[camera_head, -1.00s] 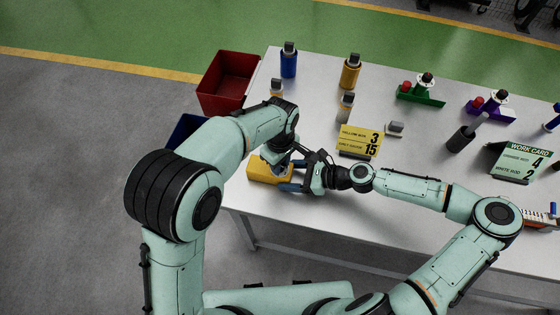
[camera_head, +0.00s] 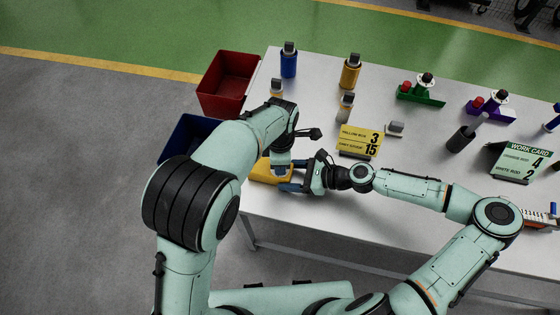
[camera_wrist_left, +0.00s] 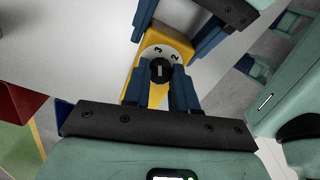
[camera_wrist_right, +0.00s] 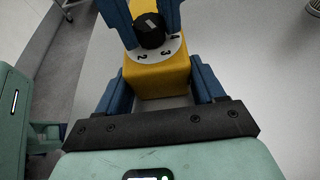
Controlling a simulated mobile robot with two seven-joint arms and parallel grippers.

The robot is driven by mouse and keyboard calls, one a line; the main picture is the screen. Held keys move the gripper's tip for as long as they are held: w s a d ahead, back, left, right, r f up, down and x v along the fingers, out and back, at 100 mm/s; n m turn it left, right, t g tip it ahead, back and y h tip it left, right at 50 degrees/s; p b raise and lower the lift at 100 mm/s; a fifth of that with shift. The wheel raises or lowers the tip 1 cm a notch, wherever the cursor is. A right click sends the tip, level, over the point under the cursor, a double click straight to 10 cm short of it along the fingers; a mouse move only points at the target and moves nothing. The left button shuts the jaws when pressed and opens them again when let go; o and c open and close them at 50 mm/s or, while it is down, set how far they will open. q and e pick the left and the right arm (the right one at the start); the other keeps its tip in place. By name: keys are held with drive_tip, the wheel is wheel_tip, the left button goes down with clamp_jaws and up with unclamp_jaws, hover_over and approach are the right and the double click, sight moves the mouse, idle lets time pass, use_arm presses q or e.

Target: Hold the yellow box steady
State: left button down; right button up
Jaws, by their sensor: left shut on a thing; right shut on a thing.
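The yellow box (camera_head: 262,174) is at the table's front left edge. In the right wrist view the box (camera_wrist_right: 158,80) lies between the blue fingers of my right gripper (camera_wrist_right: 160,85), which is shut on it. A black knob (camera_wrist_right: 149,32) with a white mark sits on its pale numbered dial (camera_wrist_right: 168,50), where 2, 3 and 4 show. My left gripper (camera_wrist_left: 160,70) is shut on the knob, also seen in the left wrist view (camera_wrist_left: 160,69). In the head view my left wrist and the fingers hide part of the box.
A red bin (camera_head: 228,84) and a blue bin (camera_head: 188,136) are left of the table. Blue (camera_head: 289,62) and yellow (camera_head: 350,72) cylinders stand behind. A green work card (camera_head: 520,162) is at right.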

use_arm(q)
drive_tip(key=shift+a+n, duration=0.1)
drive_tip(key=shift+n, duration=0.3)
drive_tip(key=c, duration=0.9)
unclamp_jaws()
drive_tip(key=shift+r, duration=0.15)
wheel_tip(320, 180, up, 12)
drive_tip(key=shift+f, duration=0.1)
use_arm(e)
drive_tip(key=o, duration=1.4)
drive_tip(key=shift+c, duration=0.2)
drive_tip(key=shift+d, duration=0.1)
